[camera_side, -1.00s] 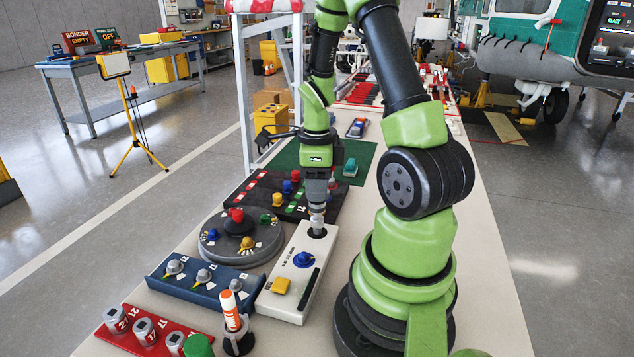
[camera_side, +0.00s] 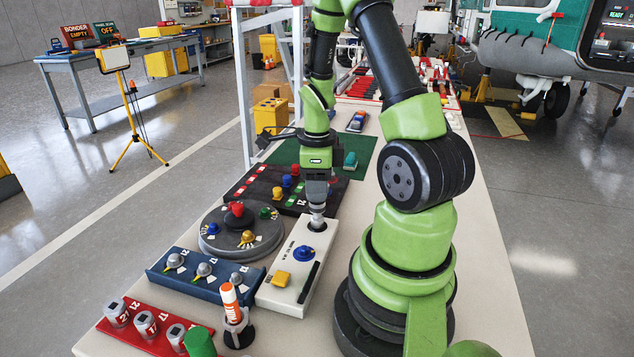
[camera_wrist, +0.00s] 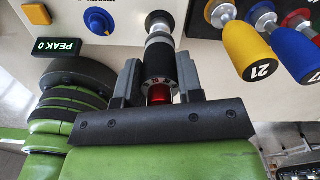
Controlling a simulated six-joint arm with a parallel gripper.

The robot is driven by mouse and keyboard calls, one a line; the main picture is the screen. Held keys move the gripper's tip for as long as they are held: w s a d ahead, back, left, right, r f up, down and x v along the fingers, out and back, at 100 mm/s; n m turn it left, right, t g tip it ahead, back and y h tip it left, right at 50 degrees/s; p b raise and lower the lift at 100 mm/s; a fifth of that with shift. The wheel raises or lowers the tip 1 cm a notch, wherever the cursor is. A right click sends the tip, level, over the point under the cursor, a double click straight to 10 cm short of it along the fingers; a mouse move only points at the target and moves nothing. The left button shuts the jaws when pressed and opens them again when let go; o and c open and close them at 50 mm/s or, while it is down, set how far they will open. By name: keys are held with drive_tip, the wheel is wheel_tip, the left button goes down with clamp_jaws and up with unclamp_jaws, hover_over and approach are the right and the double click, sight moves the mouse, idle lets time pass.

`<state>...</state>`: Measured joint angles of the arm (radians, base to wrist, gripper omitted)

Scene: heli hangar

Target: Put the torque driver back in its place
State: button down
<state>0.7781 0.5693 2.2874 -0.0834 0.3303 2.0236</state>
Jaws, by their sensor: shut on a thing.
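My gripper (camera_wrist: 158,66) is shut on the torque driver (camera_wrist: 160,58), which has a dark grip, a scale ring and a red part near my palm. Its silver end points away from my palm, to the white tester box (camera_wrist: 128,32). In the side view my gripper (camera_side: 317,187) points down over the far end of the tester box (camera_side: 293,272). The driver's silver tip (camera_side: 317,219) is at the dark round socket there. I cannot tell whether the tip is seated in it or just above.
The tester has a blue knob (camera_side: 303,253), a yellow button (camera_side: 281,279) and a display reading PEAK 0 (camera_wrist: 59,47). Left of it are a grey round turntable (camera_side: 213,243) and a blue rack (camera_side: 190,279). A black board (camera_side: 240,187) with coloured knobs lies behind. An orange-white tube (camera_side: 231,302) stands in front.

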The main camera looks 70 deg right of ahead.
drive_tip(key=c, duration=0.7)
unclamp_jaws()
drive_tip(key=shift+r, duration=3.75)
drive_tip(key=s+a+r+n+t, duration=0.1)
drive_tip(key=a+r+n, duration=0.3)
drive_tip(key=n, duration=0.5)
drive_tip(key=s+a+r+n+t+y, duration=0.1)
drive_tip(key=a+r+n+t, duration=0.2)
drive_tip(key=a+n, duration=0.6)
drive_tip(key=a+r+n+t+y, duration=0.1)
drive_tip(key=a+r+n+t, duration=0.2)
drive_tip(key=a+r+n, duration=0.3)
drive_tip(key=shift+s+a+r+n, duration=0.1)
drive_tip(key=shift+s+n, duration=0.05)
drive_tip(key=shift+n, duration=0.65)
drive_tip(key=shift+s+a+r+n, duration=0.1)
drive_tip(key=shift+n, duration=0.7)
drive_tip(key=shift+s+a+r+n, duration=0.1)
drive_tip(key=shift+s+n, duration=0.05)
drive_tip(key=shift+n, duration=0.65)
